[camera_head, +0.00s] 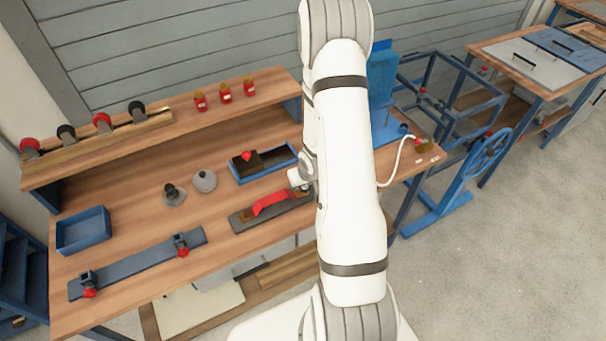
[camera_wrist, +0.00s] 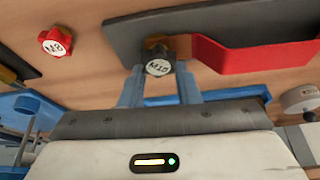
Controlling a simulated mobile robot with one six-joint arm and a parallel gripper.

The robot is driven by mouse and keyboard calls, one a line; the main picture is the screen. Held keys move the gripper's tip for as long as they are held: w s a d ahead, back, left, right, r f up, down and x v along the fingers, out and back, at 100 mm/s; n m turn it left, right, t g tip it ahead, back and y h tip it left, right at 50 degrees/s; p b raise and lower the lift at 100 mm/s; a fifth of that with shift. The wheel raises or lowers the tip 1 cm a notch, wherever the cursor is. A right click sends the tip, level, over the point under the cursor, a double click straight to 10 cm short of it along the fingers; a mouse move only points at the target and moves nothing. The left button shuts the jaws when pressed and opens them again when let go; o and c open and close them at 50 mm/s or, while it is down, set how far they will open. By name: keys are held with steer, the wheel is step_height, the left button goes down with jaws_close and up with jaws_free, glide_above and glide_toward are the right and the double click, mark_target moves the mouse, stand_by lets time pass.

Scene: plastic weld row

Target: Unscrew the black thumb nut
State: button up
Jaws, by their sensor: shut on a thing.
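The black thumb nut (camera_wrist: 158,66), marked M10, shows in the wrist view at the edge of a dark plate (camera_wrist: 130,30) with a red handle (camera_wrist: 250,52). My gripper (camera_wrist: 160,76) has its two blue fingers on either side of the nut and is shut on it. A brownish piece shows just behind the nut. In the head view the dark plate (camera_head: 243,222) and red handle (camera_head: 270,203) lie on the bench, left of my arm.
A red knob (camera_wrist: 57,42) marked M8 is on the wood left of the nut in the wrist view. In the head view, a blue tray (camera_head: 283,168) sits behind the plate. A blue clamp bar (camera_head: 135,266) and blue bin (camera_head: 82,231) stand left. Several red bottles (camera_head: 225,92) stand on the shelf.

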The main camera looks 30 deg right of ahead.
steer(key=n+p, duration=0.1)
steer(key=p, duration=0.1)
steer(key=s+n+y+p, duration=0.1)
steer(key=n+p, duration=0.1)
steer(key=p, duration=0.1)
steer(key=shift+a+r, duration=0.1)
steer(key=shift+w+f+n+y, duration=0.1)
steer(key=shift+f+n+y, duration=0.2)
steer(key=shift+n, duration=0.4)
steer(key=n, duration=0.2)
steer(key=n+g+y, duration=0.1)
steer(key=n, duration=0.1)
steer(key=n+g+y, duration=0.1)
steer(key=n, duration=0.1)
steer(key=shift+a+r+n, duration=0.15)
steer(key=shift+a+n, duration=0.15)
steer(key=o, duration=0.9)
steer(key=shift+w, duration=0.15)
steer(key=shift+b, duration=0.35)
